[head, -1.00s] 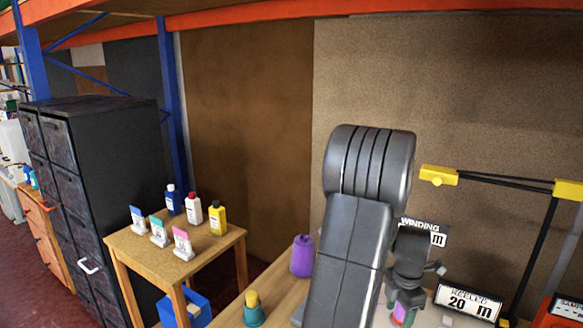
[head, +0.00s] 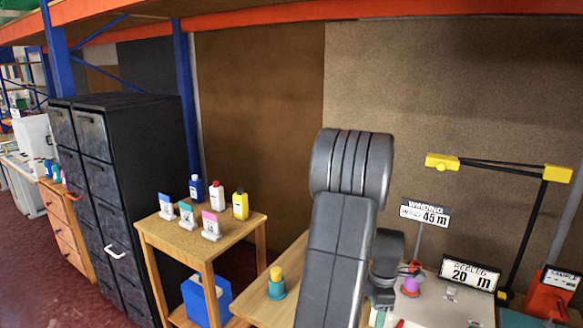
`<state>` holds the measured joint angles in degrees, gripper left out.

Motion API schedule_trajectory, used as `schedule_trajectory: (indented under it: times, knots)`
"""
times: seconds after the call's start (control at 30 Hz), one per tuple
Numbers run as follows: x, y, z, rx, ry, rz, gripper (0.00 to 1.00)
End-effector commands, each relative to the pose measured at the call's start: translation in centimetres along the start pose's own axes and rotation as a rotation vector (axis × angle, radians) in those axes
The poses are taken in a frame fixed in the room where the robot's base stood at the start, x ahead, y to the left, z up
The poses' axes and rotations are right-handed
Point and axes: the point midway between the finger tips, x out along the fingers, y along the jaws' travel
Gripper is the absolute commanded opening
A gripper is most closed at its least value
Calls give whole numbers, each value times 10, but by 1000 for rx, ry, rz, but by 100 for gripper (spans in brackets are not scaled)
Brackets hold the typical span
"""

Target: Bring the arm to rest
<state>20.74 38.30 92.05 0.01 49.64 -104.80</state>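My arm, thick and dark grey, rises from the bottom middle of the head view and folds over at a ribbed joint. Its wrist end hangs behind and right of the near link. My gripper (head: 383,296) is a small dark shape low beside that link, mostly hidden by it, so its fingers cannot be made out. A purple piece with an orange-red part (head: 411,285) stands on the pale work surface (head: 455,309) just right of the gripper. I cannot tell whether they touch.
A small wooden table (head: 168,234) holds several bottles. A black cabinet (head: 150,160) stands left.

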Motion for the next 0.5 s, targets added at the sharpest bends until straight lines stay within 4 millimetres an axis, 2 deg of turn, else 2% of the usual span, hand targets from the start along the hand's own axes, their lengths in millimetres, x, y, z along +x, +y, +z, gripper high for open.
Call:
schedule_trajectory:
  times: [0.2, 0.5]
  knots:
    - [8, 7, -16, 103, 0, -1, 59]
    - [12, 10, -24, 161, 0, 0, 59]
